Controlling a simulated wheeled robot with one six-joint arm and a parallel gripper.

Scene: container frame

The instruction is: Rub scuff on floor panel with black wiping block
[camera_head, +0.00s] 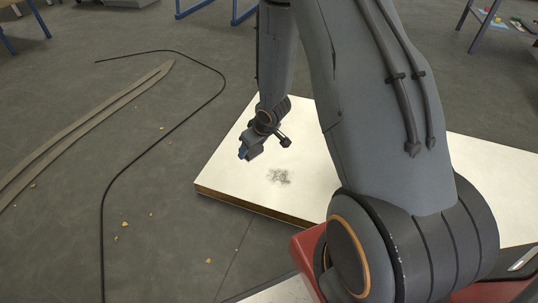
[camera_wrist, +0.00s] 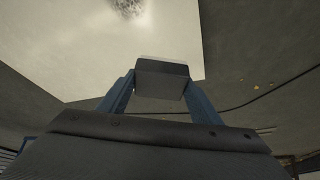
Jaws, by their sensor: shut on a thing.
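The floor panel (camera_head: 232,165) is a pale, cream-coloured slab with a brown edge, lying on the grey floor. The scuff (camera_head: 279,176) is a dark grey smudge on its top; it also shows at the top edge of the wrist view (camera_wrist: 128,7). My gripper (camera_head: 244,152) is above the panel's left part, left of the scuff and apart from it. In the wrist view its blue fingers are shut on the black wiping block (camera_wrist: 161,82), a dark block with a lighter far edge. In the head view the block is hard to make out.
A black cable (camera_head: 104,200) curves over the floor left of the panel, beside a long brown strip (camera_head: 90,122). Small yellow bits (camera_head: 124,224) lie scattered there. Blue-legged furniture (camera_head: 207,8) stands at the back. A red surface (camera_head: 308,250) shows below my arm.

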